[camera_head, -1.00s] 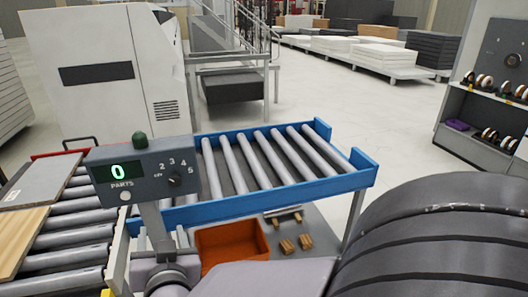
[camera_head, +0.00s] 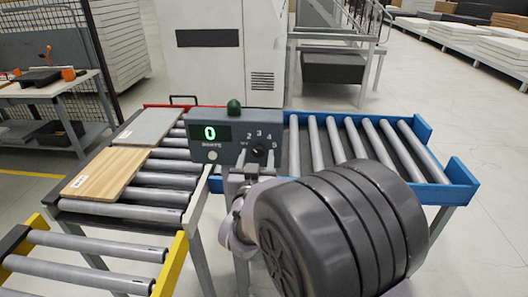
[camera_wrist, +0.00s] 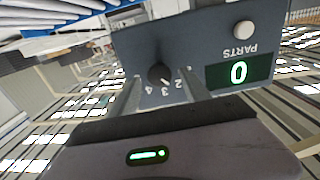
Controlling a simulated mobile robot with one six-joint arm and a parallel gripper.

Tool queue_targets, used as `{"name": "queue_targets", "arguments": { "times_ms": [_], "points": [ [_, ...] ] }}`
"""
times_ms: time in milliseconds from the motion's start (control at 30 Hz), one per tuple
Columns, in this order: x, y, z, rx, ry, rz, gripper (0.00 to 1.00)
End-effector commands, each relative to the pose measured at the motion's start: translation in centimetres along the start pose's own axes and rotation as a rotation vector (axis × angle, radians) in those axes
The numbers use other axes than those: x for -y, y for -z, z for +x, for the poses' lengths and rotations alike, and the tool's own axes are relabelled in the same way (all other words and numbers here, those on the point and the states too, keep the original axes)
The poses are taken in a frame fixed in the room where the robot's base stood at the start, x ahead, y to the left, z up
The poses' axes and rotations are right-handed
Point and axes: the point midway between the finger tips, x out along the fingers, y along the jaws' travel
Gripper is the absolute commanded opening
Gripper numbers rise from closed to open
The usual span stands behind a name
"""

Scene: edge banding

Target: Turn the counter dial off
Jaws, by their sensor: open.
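The counter (camera_head: 222,158) is a dark grey box on a post in the head view, with a green digital display (camera_head: 210,133) reading 0. Its dial (camera_head: 258,151) is a small dark knob at the right of the face, ringed by numbers. In the wrist view the counter (camera_wrist: 205,35) appears upside down, and the dial (camera_wrist: 158,73) lies between and just beyond my fingertips. My gripper (camera_wrist: 160,88) is open, one finger toward each side of the dial, apparently not touching it. I cannot tell which mark the dial points to.
A white button (camera_head: 212,156) sits below the display and a green dome (camera_head: 234,107) on top. Roller conveyors flank the counter: a blue-framed one (camera_head: 449,196) right, and one at left carrying a wooden board (camera_head: 108,175) and a grey panel (camera_head: 148,127).

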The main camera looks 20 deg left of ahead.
Motion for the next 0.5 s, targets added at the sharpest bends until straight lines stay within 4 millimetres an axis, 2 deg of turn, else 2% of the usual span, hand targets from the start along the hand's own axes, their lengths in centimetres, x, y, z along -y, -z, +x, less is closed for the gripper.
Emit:
{"name": "queue_targets", "arguments": {
  "times_ms": [100,333,500],
  "points": [
    [0.01,-0.02,0.60,0.000,0.001,0.000,0.55],
    [0.02,0.00,0.64,0.000,0.001,0.000,0.53],
    [0.02,0.00,0.62,0.000,0.001,0.000,0.20]
  ]
}}
